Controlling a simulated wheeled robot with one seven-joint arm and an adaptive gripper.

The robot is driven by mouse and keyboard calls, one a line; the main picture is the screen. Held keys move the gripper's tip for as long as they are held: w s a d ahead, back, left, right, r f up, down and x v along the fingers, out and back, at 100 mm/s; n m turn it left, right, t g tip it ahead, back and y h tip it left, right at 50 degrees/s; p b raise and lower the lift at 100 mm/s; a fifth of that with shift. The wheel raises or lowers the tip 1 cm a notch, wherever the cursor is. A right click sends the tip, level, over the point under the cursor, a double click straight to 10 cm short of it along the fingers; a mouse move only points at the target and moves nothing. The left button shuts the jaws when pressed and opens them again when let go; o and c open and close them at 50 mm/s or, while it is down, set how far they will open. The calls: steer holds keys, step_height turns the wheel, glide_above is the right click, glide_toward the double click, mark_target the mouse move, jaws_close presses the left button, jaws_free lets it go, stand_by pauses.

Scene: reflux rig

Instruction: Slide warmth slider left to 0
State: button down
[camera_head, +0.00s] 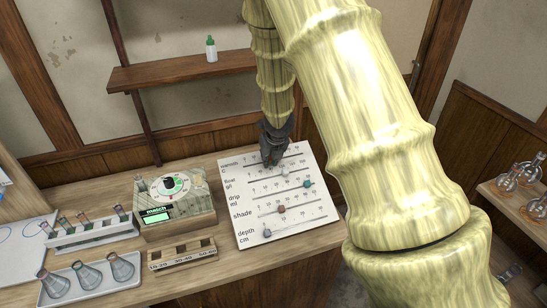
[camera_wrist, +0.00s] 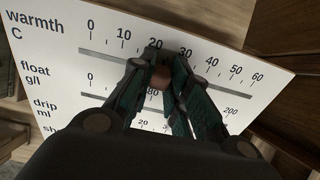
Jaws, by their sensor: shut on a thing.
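The white slider panel (camera_head: 244,222) lies on the bench, with warmth as its top row. In the wrist view, the warmth scale (camera_wrist: 122,35) runs from 0 at left to 60 at right. My gripper (camera_head: 271,161) is over this row. In the wrist view, my gripper (camera_wrist: 160,84) is shut on a brownish warmth slider knob (camera_wrist: 160,76), which stands between the 20 and 30 marks. The fingers hide part of the track and some of the float row below. The warmth track (camera_wrist: 100,56) is bare left of the fingers.
Below are the float knob (camera_head: 285,172), teal drip knob (camera_head: 307,184), reddish shade knob (camera_head: 281,209) and grey depth knob (camera_head: 267,232). A device with a dial (camera_head: 172,205) and a labelled wooden block (camera_head: 181,255) stand left of the panel. Flasks and tubes are further left.

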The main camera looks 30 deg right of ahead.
mark_target(247, 166)
steer(key=shift+w+a+f, duration=0.1)
steer(key=shift+w+a, duration=0.2)
steer(key=shift+a, duration=1)
steer(key=shift+w+a, duration=0.25)
steer(key=shift+a, duration=1.1)
steer(key=shift+w+a+f, duration=0.1)
steer(key=shift+w+a, duration=0.2)
steer(key=shift+a, duration=1)
steer(key=c, duration=0.8)
jaws_free()
steer(key=shift+w, duration=0.1)
steer(key=shift+d, duration=0.1)
steer(key=shift+r+p, duration=0.2)
steer(key=shift+p, duration=0.1)
steer(key=p+v, duration=0.3)
steer(key=v, duration=0.4)
steer(key=shift+p, duration=0.4)
steer(key=shift+f, duration=0.1)
